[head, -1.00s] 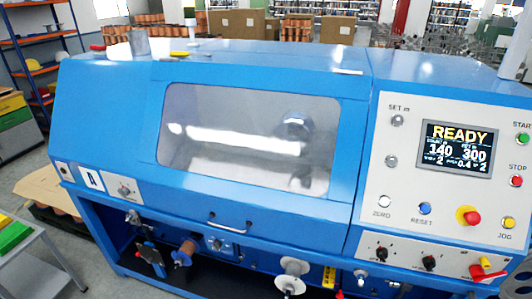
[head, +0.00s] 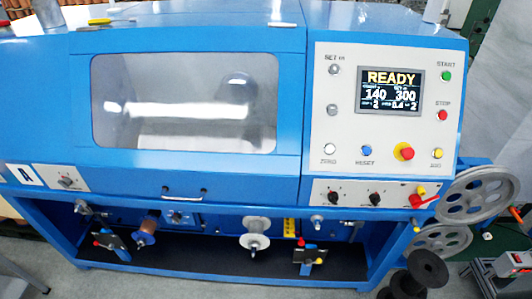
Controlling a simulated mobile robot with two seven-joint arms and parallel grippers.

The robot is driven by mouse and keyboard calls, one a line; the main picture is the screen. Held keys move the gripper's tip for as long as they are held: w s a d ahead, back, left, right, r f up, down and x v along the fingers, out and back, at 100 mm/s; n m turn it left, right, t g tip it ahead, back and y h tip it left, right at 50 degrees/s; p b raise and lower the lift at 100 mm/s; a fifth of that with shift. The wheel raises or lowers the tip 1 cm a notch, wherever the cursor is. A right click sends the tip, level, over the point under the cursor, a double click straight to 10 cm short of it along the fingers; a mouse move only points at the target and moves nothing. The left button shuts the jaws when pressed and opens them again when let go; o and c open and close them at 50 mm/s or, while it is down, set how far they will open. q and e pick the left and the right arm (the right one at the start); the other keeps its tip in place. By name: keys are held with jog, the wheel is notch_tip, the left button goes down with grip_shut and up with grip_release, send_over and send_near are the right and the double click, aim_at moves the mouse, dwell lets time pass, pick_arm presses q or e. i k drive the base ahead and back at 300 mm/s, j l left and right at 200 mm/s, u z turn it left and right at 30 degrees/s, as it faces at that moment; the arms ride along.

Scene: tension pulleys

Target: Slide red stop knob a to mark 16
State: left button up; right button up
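The blue winding machine (head: 290,180) fills the view. Below its hood, two small red knobs show: one at the left (head: 97,243) beside a blue-and-black bracket, and one right of centre (head: 301,241) above a similar bracket (head: 308,258). Which of them is stop knob a I cannot tell. A small yellow plate (head: 290,227) sits near the right red knob; any marks on it are too small to read. Neither of my grippers is in view.
The control panel (head: 320,110) has a screen (head: 390,90) reading READY, 140 and 300. A copper spool (head: 147,228) and a pale spool (head: 256,230) sit under the hood. Large grey pulleys (head: 480,195) and black spools (head: 425,270) stand at the right.

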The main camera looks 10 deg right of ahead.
aim_at(301, 242)
jog(key=z, duration=0.75)
jog(key=k+l+u, duration=0.1)
jog(key=l+u, duration=0.15)
jog(key=l, duration=0.25)
